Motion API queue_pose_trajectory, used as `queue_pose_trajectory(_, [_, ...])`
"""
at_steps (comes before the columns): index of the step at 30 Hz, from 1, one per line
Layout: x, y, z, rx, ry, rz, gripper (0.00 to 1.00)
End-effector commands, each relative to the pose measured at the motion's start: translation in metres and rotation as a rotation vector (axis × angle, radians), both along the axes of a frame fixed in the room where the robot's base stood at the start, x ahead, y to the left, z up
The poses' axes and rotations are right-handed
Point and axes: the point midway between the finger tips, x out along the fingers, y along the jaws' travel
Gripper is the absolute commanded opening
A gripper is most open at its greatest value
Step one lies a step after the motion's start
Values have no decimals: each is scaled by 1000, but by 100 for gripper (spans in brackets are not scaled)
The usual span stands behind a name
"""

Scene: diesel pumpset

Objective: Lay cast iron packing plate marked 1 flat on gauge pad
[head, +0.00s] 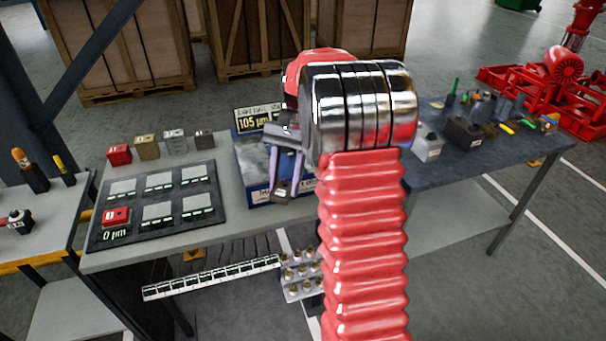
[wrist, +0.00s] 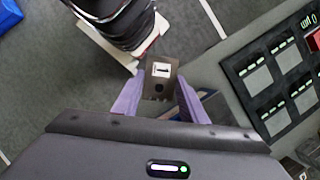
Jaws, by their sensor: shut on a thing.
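The packing plate (wrist: 161,78) is a dull grey-brown piece with a white label marked 1 and a dark round hole. My gripper (wrist: 161,92) is shut on it, with one purple finger at each side. In the head view the plate (head: 282,190) hangs tilted at the fingertips of my gripper (head: 284,178), over a blue tray (head: 258,194). A sign (head: 258,120) reading 105 µm stands behind that tray. I cannot tell which surface is the gauge pad; my arm hides part of the bench.
A black board (head: 140,199) with several grey pads, a red block (head: 116,217) and the reading 0 µm lies to the left. Several small blocks (head: 147,147) line the bench behind it. A dark bench (head: 480,151) with tools and bottles is at the right.

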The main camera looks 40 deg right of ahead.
Motion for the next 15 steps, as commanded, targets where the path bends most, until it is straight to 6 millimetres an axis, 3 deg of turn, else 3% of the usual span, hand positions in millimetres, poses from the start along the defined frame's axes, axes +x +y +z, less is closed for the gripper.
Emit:
queue_pose_trajectory(6, [30,55,-29,1,3,326,0])
queue_pose_trajectory(15, [58,132,-68,2,4,758,0])
